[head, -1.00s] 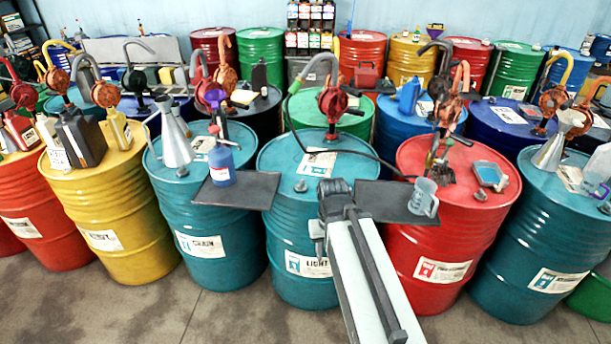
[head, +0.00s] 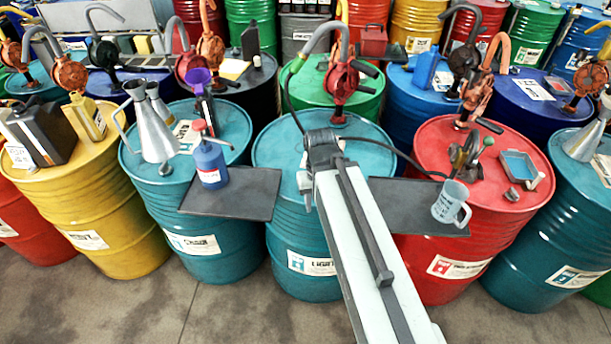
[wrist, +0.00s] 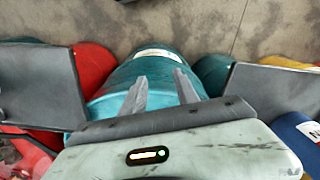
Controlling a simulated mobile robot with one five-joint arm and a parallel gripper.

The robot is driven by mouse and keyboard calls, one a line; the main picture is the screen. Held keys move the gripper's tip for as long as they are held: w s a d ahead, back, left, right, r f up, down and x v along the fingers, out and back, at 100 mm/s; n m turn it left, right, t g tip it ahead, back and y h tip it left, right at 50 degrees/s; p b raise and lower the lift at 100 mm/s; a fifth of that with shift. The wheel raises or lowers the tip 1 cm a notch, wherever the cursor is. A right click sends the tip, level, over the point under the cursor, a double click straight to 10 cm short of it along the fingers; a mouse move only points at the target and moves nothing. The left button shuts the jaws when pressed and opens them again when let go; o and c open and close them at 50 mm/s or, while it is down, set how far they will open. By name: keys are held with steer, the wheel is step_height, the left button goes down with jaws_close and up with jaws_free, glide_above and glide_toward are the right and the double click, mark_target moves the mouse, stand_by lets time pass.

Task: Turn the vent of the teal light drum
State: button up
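The teal light drum (head: 290,240) stands in the middle of the head view, with "LIGHT" on its front label (head: 311,264). My arm reaches over its top and covers part of it. I cannot make out the vent near the front of the lid; my arm's end overlaps that spot. My gripper (wrist: 159,76) shows in the wrist view with its two fingers apart and nothing between them. The drum's teal side (wrist: 152,68) lies beyond the fingers. In the head view the fingertips are hidden.
Dark shelves flank the drum: the left one (head: 250,192) holds a blue bottle (head: 210,163), the right one (head: 400,205) a clear jug (head: 450,202). A red pump (head: 338,82) with a dark hose stands behind. Other drums crowd both sides; floor shows in front.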

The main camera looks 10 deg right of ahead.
steer(key=w+r+m+p, duration=0.1)
steer(key=w+m, duration=0.1)
steer(key=w, duration=0.3)
steer(key=w+m+p, duration=0.1)
steer(key=w+m, duration=0.1)
steer(key=w, duration=0.2)
steer(key=w+r+m, duration=0.1)
steer(key=w+m, duration=0.1)
steer(key=w, duration=0.3)
steer(key=shift+w+a+r+p, duration=0.1)
steer(key=shift+w+r+p, duration=0.25)
steer(key=shift+p, duration=0.05)
steer(key=shift+s+f+b, duration=0.15)
steer(key=shift+f+b, duration=0.45)
steer(key=shift+b, duration=0.05)
step_height(320, 180, down, 7)
steer(key=b, duration=0.7)
steer(key=shift+r, duration=0.2)
steer(key=shift+c, duration=0.3)
